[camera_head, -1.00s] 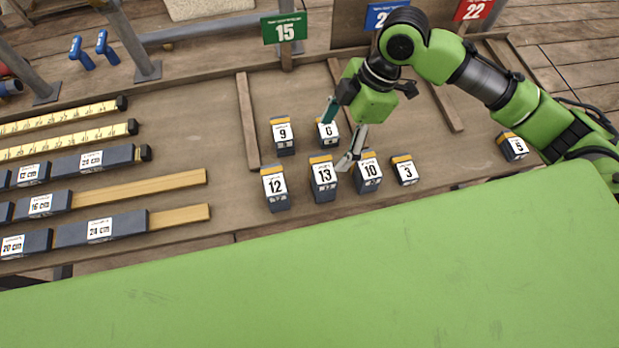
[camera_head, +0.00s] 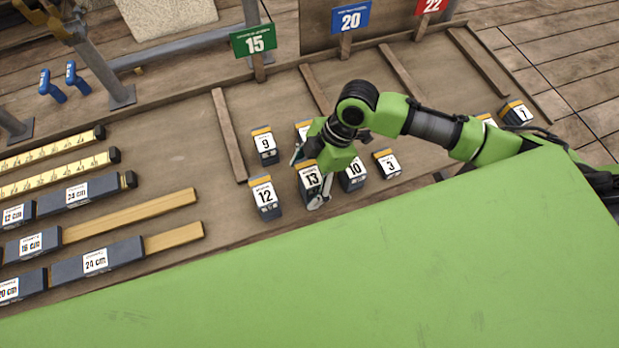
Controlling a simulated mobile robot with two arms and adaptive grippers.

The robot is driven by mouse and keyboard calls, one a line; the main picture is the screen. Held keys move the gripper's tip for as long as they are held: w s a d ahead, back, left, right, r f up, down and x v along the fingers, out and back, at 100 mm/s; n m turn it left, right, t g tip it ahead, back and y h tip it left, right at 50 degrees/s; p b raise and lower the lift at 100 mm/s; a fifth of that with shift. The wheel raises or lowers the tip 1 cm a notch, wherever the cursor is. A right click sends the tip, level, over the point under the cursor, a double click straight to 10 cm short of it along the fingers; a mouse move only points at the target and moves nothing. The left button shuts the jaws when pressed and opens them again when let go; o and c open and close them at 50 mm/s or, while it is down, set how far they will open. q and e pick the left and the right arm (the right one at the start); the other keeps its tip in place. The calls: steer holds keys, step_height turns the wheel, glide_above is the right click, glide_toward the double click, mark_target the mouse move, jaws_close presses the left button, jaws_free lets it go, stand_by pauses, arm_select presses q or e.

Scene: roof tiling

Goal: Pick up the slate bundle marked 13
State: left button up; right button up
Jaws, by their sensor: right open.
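The slate bundle marked 13 (camera_head: 311,179) is a small dark block with a white label and an orange top edge, standing on the brown work surface. It stands between the bundle marked 12 (camera_head: 265,196) and the bundle marked 10 (camera_head: 353,176). My right gripper (camera_head: 309,178) is open over bundle 13, one finger at its upper left and the other at its lower right. The gripper hides part of the bundle; I cannot tell whether the fingers touch it. My left gripper is not in view.
Bundle 9 (camera_head: 265,145) stands behind 12, and bundle 3 (camera_head: 387,163) stands right of 10. Another bundle, partly hidden, is behind my gripper. Wooden strips (camera_head: 229,135) divide the surface. A green panel (camera_head: 330,270) fills the foreground.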

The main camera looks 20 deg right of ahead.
mark_target(300, 190)
steer(key=shift+x, duration=1.6)
steer(key=shift+d, duration=0.15)
steer(key=c, duration=1.5)
steer(key=shift+w+r, duration=0.1)
steer(key=shift+r, duration=0.05)
